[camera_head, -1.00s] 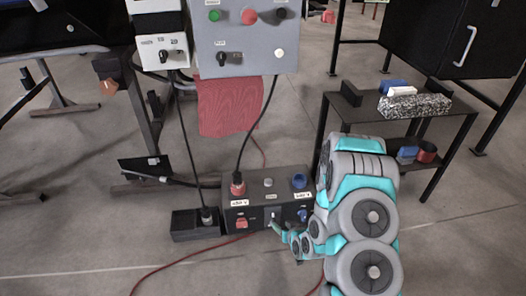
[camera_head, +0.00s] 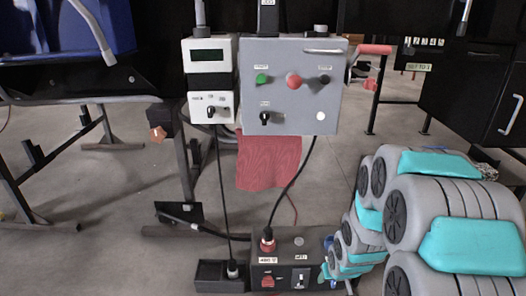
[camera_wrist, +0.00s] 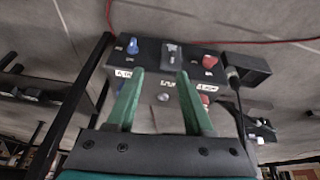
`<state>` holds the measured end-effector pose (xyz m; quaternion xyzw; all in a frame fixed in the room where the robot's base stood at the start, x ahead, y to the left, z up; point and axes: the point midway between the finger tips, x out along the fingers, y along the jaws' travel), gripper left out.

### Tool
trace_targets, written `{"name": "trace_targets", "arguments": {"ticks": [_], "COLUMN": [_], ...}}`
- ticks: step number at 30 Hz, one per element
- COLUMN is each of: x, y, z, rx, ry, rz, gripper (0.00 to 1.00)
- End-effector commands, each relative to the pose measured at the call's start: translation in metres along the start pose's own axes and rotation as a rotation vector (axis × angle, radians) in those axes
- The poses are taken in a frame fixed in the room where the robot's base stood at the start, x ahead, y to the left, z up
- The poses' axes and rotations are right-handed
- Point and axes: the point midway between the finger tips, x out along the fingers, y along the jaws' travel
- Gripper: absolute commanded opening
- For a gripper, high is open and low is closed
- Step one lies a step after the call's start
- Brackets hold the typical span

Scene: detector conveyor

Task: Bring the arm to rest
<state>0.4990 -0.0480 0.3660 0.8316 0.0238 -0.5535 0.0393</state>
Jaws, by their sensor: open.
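My gripper (camera_wrist: 158,105) shows in the wrist view with its two green fingers apart and nothing between them. Beyond the fingertips is a black power box (camera_wrist: 150,54) with a blue plug, a red plug and a lever switch on its face. In the head view my arm comes down the right side, and the power box (camera_head: 283,262) stands on the floor at the bottom middle, with a red connector (camera_head: 268,241) on top. My arm hides the box's right part. The fingers are hidden or too small to make out in the head view.
A grey control panel (camera_head: 291,85) with buttons and knobs stands above the box, beside a white display unit (camera_head: 209,55). A red cloth (camera_head: 268,160) hangs below. Black cables run down to the box. A black cabinet (camera_head: 503,100) is at the right.

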Motion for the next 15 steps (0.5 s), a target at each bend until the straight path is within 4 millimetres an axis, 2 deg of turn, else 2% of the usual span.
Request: {"name": "trace_targets", "arguments": {"ticks": [1,8,15], "x": [-0.019,-0.097,-0.180], "y": [0.000,-0.006,-0.021], "z": [-0.001,0.029,0.075], "rx": [0.002,0.024,0.056], "ry": [-0.015,-0.154,-0.298], "rz": [0.010,0.034,0.033], "gripper": [0.52,0.52,0.52]}}
